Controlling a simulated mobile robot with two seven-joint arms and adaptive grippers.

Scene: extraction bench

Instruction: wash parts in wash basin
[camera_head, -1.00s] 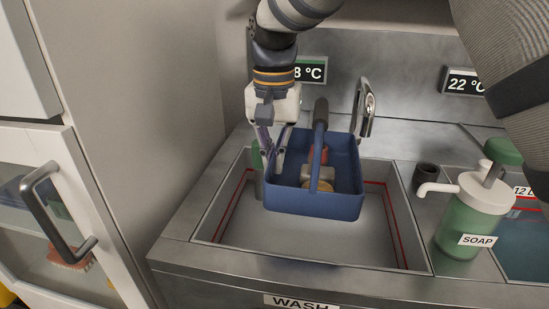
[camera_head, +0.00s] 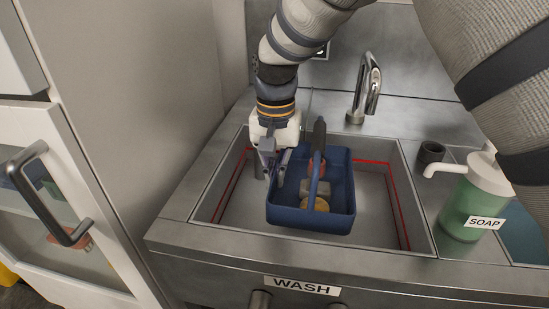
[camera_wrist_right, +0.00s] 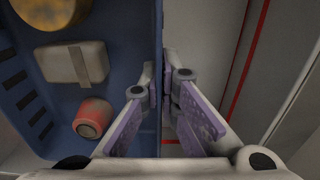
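A blue basket (camera_head: 312,216) hangs in or just above the wash basin (camera_head: 228,210); contact with the basin floor cannot be told. Its upright handle has a dark grip (camera_head: 319,134). Inside lie a red cylindrical part (camera_wrist_right: 92,118), a beige block (camera_wrist_right: 72,64) and a yellow-brown round part (camera_wrist_right: 52,14). My right gripper (camera_head: 277,172) points down at the basket's left wall. In the right wrist view, its fingers (camera_wrist_right: 166,84) close on that wall, one inside and one outside. My left gripper is not in view.
A chrome faucet (camera_head: 364,92) stands behind the basin. A green soap dispenser (camera_head: 467,200) and a small dark cup (camera_head: 430,153) stand on the right. A white cabinet with a grey handle (camera_head: 45,195) is on the left. The basin's right part is free.

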